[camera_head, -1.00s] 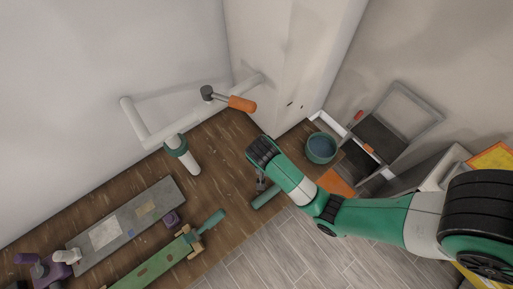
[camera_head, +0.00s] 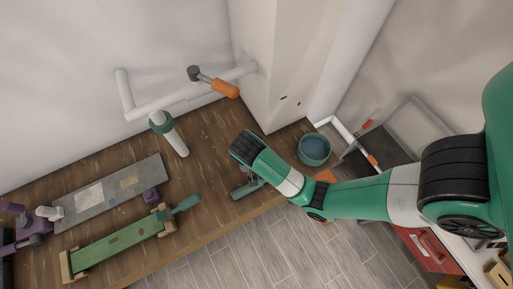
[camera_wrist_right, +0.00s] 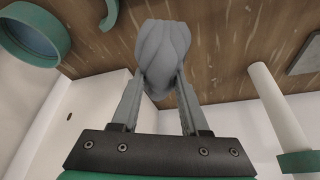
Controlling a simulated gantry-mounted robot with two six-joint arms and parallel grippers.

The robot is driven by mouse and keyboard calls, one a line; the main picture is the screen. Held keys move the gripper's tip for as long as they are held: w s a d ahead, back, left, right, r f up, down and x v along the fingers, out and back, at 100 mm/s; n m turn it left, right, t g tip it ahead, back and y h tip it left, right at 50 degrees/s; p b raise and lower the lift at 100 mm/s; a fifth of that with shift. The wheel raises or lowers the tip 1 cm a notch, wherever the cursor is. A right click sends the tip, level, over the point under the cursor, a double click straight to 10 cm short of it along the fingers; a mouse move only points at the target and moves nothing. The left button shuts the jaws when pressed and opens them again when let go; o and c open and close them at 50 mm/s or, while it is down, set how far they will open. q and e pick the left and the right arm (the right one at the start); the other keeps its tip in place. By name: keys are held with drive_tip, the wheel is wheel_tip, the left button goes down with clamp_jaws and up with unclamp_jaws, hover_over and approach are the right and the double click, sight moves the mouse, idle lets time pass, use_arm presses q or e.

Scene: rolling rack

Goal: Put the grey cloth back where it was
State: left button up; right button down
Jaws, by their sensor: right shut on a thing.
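The grey cloth (camera_wrist_right: 163,52) is a bunched, folded lump in the right wrist view. My right gripper (camera_wrist_right: 158,85) is shut on it, with one finger on each side. The wooden workbench fills the background behind the cloth. The cloth cannot be made out there. My left gripper is not in view.
A teal pot (camera_head: 314,151) stands at the bench's right end. A white pipe with a green ring (camera_head: 172,135) and an orange-handled tool (camera_head: 226,88) are behind. A grey slab (camera_head: 110,190) and green wooden piece (camera_head: 115,243) lie left. A red box (camera_head: 428,248) is lower right.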

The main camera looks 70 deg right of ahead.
drive_tip(key=d+f, duration=0.1)
drive_tip(key=d+f+b, duration=0.1)
drive_tip(key=d, duration=0.1)
drive_tip(key=shift+s+f, duration=0.15)
drive_tip(key=d+f, duration=0.3)
drive_tip(key=shift+s+d+f, duration=0.1)
drive_tip(key=shift+d+f, duration=0.2)
drive_tip(key=shift+f, duration=0.05)
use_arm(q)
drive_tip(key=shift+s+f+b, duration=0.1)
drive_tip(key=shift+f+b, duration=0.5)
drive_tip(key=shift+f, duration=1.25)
use_arm(e)
drive_tip(key=shift+d+f, duration=0.2)
drive_tip(key=shift+f, duration=0.8)
drive_tip(key=shift+d+f, duration=0.15)
drive_tip(key=shift+f, duration=0.8)
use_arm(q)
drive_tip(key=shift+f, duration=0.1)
use_arm(e)
drive_tip(key=shift+f, duration=0.1)
drive_tip(key=shift+f, duration=0.15)
drive_tip(key=shift+c, duration=2.1)
unclamp_jaws()
